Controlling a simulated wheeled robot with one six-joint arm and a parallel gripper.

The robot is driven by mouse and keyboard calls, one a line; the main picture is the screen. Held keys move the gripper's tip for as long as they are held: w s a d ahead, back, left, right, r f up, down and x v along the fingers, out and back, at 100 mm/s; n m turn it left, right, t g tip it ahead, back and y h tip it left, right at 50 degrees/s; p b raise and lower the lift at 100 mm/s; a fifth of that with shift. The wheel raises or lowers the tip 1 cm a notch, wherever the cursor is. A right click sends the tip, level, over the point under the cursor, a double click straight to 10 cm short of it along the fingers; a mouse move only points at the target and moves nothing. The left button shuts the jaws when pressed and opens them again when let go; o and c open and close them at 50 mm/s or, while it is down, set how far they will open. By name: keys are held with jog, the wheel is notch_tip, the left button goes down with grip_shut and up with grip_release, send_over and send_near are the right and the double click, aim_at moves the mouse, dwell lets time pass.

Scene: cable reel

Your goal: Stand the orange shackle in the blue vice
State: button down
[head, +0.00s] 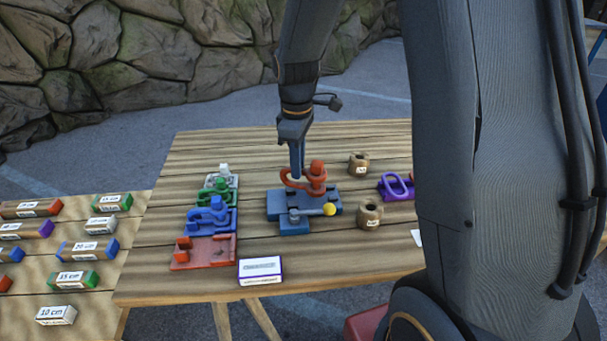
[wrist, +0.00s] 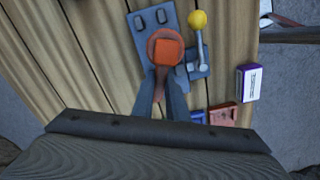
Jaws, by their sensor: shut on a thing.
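The orange shackle (head: 317,178) is gripped by my gripper (head: 297,176), which comes down from above at its left side. The shackle is over the blue vice (head: 292,225), its round orange end upward; I cannot tell whether it touches the vice. In the wrist view, the shackle (wrist: 166,49) sits in front of the fingertips of my gripper (wrist: 160,88) and hides part of the blue vice (wrist: 153,18). The vice has a lever with a yellow knob (head: 329,209), which also shows in the wrist view (wrist: 197,19).
Left of the vice stand a blue stand (head: 207,222) and a green stand (head: 213,198) with shackles, and an empty red stand (head: 205,252). A purple shackle (head: 393,188) and two labelled brown rings (head: 369,214) are on the right.

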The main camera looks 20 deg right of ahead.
jog(key=shift+s+a+f+n, duration=0.1)
jog(key=shift+a+f+n, duration=0.5)
jog(key=shift+n, duration=0.55)
jog(key=shift+s+a+f+n, duration=0.1)
jog(key=shift+a+f+n, duration=0.5)
jog(key=shift+n, duration=0.55)
jog(key=shift+f, duration=0.4)
jog(key=c, duration=1.7)
grip_release()
jog(key=shift+o, duration=0.2)
jog(key=shift+s, duration=0.1)
notch_tip(320, 180, up, 7)
jog(key=b, duration=0.2)
jog(key=s+d+f+m, duration=0.1)
jog(key=s+f+m, duration=0.1)
jog(key=s+m, duration=0.5)
jog(key=s+d+f+m+t+b, duration=0.1)
jog(key=s+d+m, duration=0.1)
jog(key=s+m, duration=0.5)
jog(key=shift+s+d+f+m+b, duration=0.25)
jog(key=shift+f+m+b, duration=0.1)
jog(key=shift+m, duration=0.55)
